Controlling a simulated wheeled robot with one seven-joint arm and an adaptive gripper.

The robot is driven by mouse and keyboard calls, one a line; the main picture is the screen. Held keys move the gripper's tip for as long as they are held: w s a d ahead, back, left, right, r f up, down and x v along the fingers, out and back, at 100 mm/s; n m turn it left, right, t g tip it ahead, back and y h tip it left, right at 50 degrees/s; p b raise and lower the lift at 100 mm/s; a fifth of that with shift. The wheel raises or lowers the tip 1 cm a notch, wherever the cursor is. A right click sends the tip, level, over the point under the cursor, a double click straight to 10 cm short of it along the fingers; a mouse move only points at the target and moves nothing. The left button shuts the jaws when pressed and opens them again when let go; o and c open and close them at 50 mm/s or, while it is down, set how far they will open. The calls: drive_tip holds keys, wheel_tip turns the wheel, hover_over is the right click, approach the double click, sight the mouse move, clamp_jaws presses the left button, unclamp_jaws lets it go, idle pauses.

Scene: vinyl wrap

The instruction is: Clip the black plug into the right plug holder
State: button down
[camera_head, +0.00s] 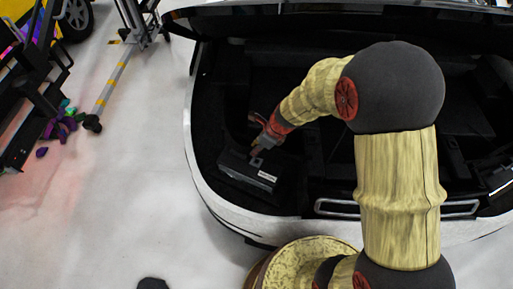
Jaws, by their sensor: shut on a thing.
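My gripper (259,151) is at the end of my arm, low inside the open car bay at the left. It points down, just above the top of a dark box with a white label. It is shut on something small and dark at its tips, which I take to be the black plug. The plug's outline is too small and dark to make out. I cannot pick out the right plug holder in this view. Dark surfaces and my arm hide much of the bay.
The dark box (236,172) sits in the bay's front left corner. The car's pale front edge (212,196) curves around it, and the raised lid (300,22) hangs above. A wheeled stand (112,85) and a dark rack are at the left.

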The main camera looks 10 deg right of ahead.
drive_tip(key=shift+r+p, duration=1.3)
drive_tip(key=shift+r, duration=0.1)
drive_tip(key=shift+f, duration=0.1)
